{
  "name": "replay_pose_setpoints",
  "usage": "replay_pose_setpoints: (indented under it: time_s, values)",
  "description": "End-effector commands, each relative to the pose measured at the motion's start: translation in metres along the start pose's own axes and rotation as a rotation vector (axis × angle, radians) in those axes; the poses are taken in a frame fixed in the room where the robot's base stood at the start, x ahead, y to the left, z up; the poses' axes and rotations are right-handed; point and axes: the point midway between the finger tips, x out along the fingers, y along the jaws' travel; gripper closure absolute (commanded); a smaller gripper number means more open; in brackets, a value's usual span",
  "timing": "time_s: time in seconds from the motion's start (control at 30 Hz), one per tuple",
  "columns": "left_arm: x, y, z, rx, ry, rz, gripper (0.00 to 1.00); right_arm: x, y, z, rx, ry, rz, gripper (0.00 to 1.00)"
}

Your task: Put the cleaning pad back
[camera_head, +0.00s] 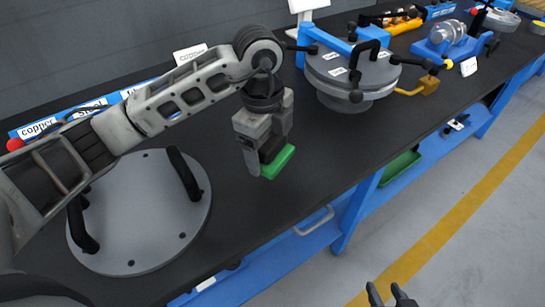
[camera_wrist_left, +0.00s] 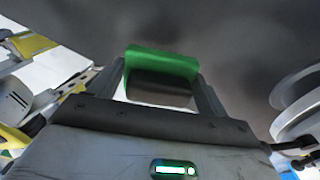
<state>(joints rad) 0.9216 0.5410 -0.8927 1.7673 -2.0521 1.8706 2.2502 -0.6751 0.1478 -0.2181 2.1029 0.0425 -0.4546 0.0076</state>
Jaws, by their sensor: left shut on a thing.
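The green cleaning pad (camera_head: 277,161) is held in my left gripper (camera_head: 268,155), above the dark bench top near its front edge. In the left wrist view the pad (camera_wrist_left: 162,62) sits between the two fingertips of the left gripper (camera_wrist_left: 160,85), which are shut on it. Part of the pad is hidden by the fingers in the head view. My right gripper (camera_head: 390,294) shows only its fingertips at the bottom edge, over the floor. Its fingers are apart with nothing between them.
A grey round plate with black handles (camera_head: 140,220) lies at the left. A flanged shell with a blue clamp frame (camera_head: 350,75) stands to the right of the left gripper. A green tray (camera_head: 400,167) sits on the lower shelf. Labelled blue racks (camera_head: 90,108) line the back.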

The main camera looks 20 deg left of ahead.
Motion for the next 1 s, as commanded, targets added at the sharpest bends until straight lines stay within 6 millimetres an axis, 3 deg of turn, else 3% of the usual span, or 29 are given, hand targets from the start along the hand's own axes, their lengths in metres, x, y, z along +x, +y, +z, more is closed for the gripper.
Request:
replay_pose_setpoints:
  time_s: [0.2,0.4,0.6,1.0]
  values:
    - [0.03,-0.022,0.01,0.0,0.001,0.001,0.48,0.0,0.0,0.001,-0.001,-0.001,0.001,0.64]
    - [0.041,-0.03,0.014,0.001,0.001,0.001,0.48,0.001,0.0,0.001,-0.001,-0.002,0.001,0.64]
    - [0.067,-0.029,0.016,0.001,0.001,0.002,0.48,-0.001,0.001,-0.002,-0.007,-0.004,0.004,0.64]
    - [0.075,-0.029,0.016,0.001,0.0,0.0,0.48,0.002,0.001,0.004,-0.006,-0.011,0.004,0.64]
